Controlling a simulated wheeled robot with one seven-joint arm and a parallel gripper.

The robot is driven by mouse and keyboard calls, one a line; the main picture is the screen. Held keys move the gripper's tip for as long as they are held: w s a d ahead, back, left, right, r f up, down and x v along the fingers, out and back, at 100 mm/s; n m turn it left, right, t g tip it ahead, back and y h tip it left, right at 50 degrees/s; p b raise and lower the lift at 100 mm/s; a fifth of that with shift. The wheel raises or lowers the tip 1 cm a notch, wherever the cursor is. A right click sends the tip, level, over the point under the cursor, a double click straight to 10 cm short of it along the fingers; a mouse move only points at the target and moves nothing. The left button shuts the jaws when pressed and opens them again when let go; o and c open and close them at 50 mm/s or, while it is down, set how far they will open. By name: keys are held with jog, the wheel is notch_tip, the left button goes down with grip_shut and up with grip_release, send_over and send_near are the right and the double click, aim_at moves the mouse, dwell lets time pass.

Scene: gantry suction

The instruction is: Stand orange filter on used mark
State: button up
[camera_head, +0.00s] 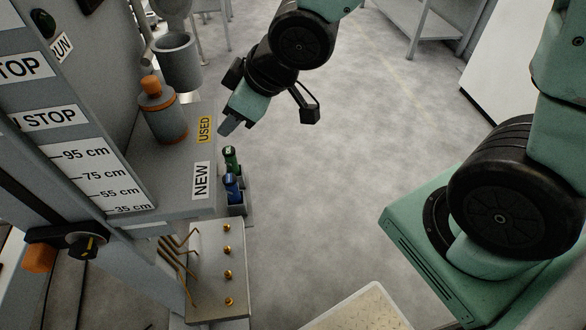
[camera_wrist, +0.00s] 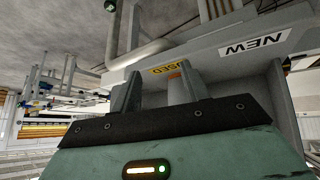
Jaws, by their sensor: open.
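The orange filter (camera_head: 165,122), a grey cylinder with an orange cap and an orange ring, stands upright on the grey shelf (camera_head: 178,188). My gripper (camera_head: 229,126) is open and empty in front of this mark, apart from the filter. In the wrist view its two fingers (camera_wrist: 157,82) stand spread near the USED mark (camera_wrist: 161,69). A small orange patch (camera_wrist: 175,75) shows beside one finger; I cannot tell whether it is the filter.
A grey cylindrical cup (camera_head: 178,62) is behind the filter. A green bottle (camera_head: 231,159) and a blue bottle (camera_head: 232,188) stand in holders below the shelf edge. The floor (camera_head: 330,190) to the right is clear.

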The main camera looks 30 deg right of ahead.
jog(key=s+d+r+m+g+h, duration=0.1)
jog(key=s+g, duration=0.5)
jog(key=s, duration=1.1)
jog(key=m+h, duration=0.1)
jog(key=h, duration=0.1)
jog(key=shift+s+d+r+h, duration=0.2)
jog(key=shift+s+r+h, duration=0.05)
jog(key=shift+s+h, duration=0.15)
